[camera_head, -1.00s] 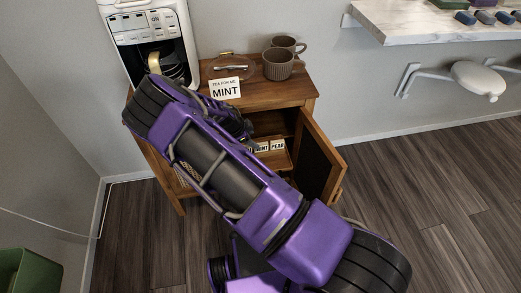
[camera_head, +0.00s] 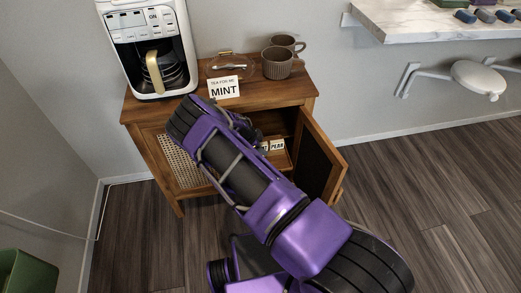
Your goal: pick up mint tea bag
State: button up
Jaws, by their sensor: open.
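The mint tea bag itself cannot be made out. Inside the open cabinet, a small white label (camera_head: 264,146), partly covered by my arm, stands beside a label reading PEAR (camera_head: 277,145); in the earlier view it reads MINT. Both are at the front of a wooden tray or shelf (camera_head: 283,160). A white card reading "TEA FOR ME: MINT" (camera_head: 224,88) stands on the cabinet top. My purple arm crosses in front of the cabinet, with its dark wrist parts near the opening. My gripper's fingers are hidden.
The wooden cabinet (camera_head: 140,112) has its right door (camera_head: 320,160) swung open and a cane panel (camera_head: 183,160) at left. A coffee maker (camera_head: 150,20), a glass dish (camera_head: 231,66) and two brown mugs (camera_head: 277,63) (camera_head: 290,43) stand on top. Floor at right is clear.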

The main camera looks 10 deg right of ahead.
jog(key=shift+c, duration=0.2)
grip_shut()
dwell(1.1)
